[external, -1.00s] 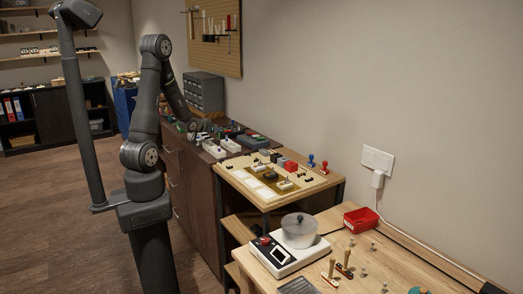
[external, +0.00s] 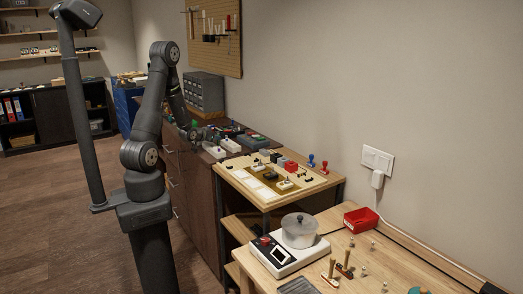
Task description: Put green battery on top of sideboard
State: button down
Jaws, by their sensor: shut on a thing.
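The sideboard (external: 203,200) is the dark brown cabinet with drawers along the wall, left of the light wooden tables. My arm reaches over its top, and my gripper (external: 192,133) is low over the far left part of that top. A small green thing, the green battery (external: 194,123), shows at the gripper's end; the gripper is shut on it. The fingers are small and partly hidden by my arm, so I cannot tell whether the battery touches the top.
Grey and white boxes (external: 215,151) and several dark items crowd the sideboard top near the gripper. A grey drawer cabinet (external: 204,92) stands behind. A light table with a board (external: 300,190) and a red tray (external: 361,219) lie to the right.

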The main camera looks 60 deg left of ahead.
jog(key=c, duration=1.5)
grip_release()
jog(key=shift+o, duration=0.2)
jog(key=shift+r, duration=0.25)
jog(key=v, duration=1.2)
jog(key=shift+w, duration=0.15)
jog(key=x, duration=1.2)
jog(key=shift+f, duration=0.3)
jog(key=shift+r, duration=0.2)
